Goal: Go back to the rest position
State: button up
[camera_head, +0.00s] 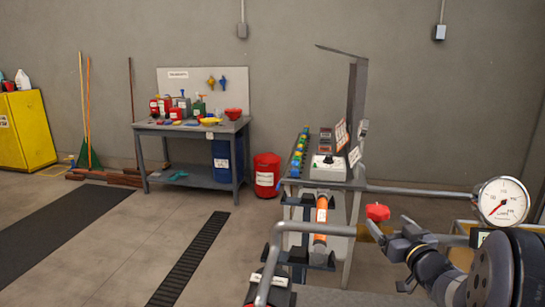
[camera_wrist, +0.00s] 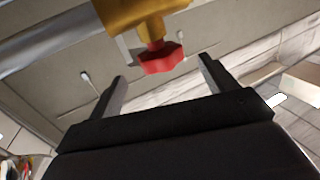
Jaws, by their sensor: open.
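My gripper (camera_wrist: 162,72) is open and empty in the wrist view, its two dark fingers spread apart. A red valve knob (camera_wrist: 162,60) on a yellow valve body (camera_wrist: 140,15) shows between and beyond the fingertips; I cannot tell the exact gap, and no finger is seen gripping it. In the head view my gripper (camera_head: 398,245) is at the lower right, beside the red knob (camera_head: 377,212) on the grey pipe (camera_head: 315,228).
A pressure gauge (camera_head: 502,202) stands at the right, close to my arm. A control stand (camera_head: 328,169) with an orange cylinder (camera_head: 321,217) is left of my gripper. A workbench (camera_head: 190,127) and red bin (camera_head: 267,174) stand further back. Open floor (camera_head: 110,225) lies left.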

jog(key=shift+s+d+r, duration=0.15)
jog(key=shift+s+r, duration=0.05)
jog(key=shift+s, duration=0.4)
jog(key=shift+s+d+r, duration=0.1)
jog(key=shift+s+r, duration=0.1)
jog(key=shift+s, duration=0.35)
jog(key=w+r+y, duration=0.1)
jog(key=w+r+n+y, duration=0.1)
jog(key=w+r+n+y+p, duration=0.1)
jog(key=shift+a, duration=0.3)
jog(key=shift+a+r, duration=0.1)
